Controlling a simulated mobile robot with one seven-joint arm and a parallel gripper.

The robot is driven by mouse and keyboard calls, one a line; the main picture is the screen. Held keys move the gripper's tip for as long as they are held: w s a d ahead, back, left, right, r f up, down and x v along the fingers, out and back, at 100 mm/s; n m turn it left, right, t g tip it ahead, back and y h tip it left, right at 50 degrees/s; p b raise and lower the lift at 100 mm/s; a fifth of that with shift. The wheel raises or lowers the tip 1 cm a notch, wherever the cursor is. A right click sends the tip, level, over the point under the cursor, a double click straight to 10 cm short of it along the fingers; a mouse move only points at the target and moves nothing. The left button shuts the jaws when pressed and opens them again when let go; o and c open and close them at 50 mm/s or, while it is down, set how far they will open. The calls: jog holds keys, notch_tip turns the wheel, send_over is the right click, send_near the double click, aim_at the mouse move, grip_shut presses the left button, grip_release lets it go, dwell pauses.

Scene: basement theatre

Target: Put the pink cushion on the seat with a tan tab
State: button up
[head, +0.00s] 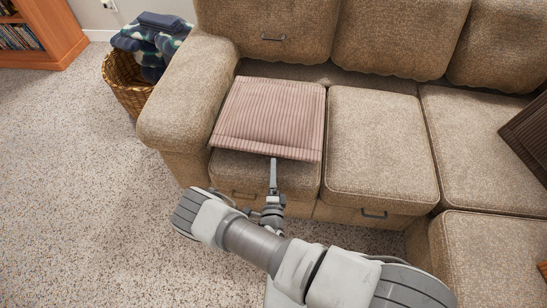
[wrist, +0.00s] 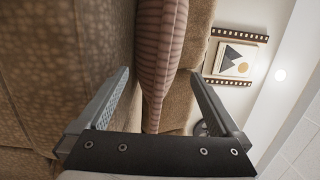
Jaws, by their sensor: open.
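The pink ribbed cushion (head: 268,115) lies on the leftmost seat (head: 262,172) of the tan sofa, leaving that seat's front strip bare. A small tab or handle (head: 240,194) shows low on this seat's front, partly behind my arm; its colour is hard to tell. The middle seat's tab (head: 374,214) looks dark. My gripper (head: 273,162) is at the cushion's front edge. In the wrist view my gripper (wrist: 160,73) is open, with the cushion's edge (wrist: 160,50) in line between its fingers and visible gaps on both sides.
The sofa's left armrest (head: 185,90) stands beside the cushion. A wicker basket (head: 127,80) with blankets stands left of it, and a wooden bookshelf (head: 50,35) farther left. A brown cushion (head: 528,135) leans at the right. Carpet (head: 80,180) is clear at left.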

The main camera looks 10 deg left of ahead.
jog(key=w+d+r+m+g+h, duration=0.1)
jog(key=w+d+r+m+h, duration=0.1)
jog(key=d+r+m+h, duration=0.35)
jog(key=w+d+r+m+g+h, duration=0.1)
jog(key=w+d+r+m+h, duration=0.1)
jog(key=r+m+h, duration=0.65)
jog(key=s+d+r+m+g+h, duration=0.1)
jog(key=s+d+r+m+g, duration=0.1)
jog(key=d+r+m+g, duration=0.5)
jog(key=s+d+r+m+g+h, duration=0.1)
jog(key=s+d+r+m+g, duration=0.25)
jog(key=r+m, duration=0.6)
jog(key=s+d+r+m+g+y, duration=0.65)
jog(key=s+r+m, duration=0.3)
jog(key=m, duration=0.35)
jog(key=s+a+r+m+t+y, duration=0.4)
jog(key=s+r+m+t+y, duration=0.2)
jog(key=s+r+m, duration=0.3)
jog(key=m+y, duration=0.1)
jog(key=m, duration=0.1)
jog(key=shift+s+r+m, duration=0.15)
jog(key=shift+s+m, duration=0.1)
jog(key=shift+m, duration=0.1)
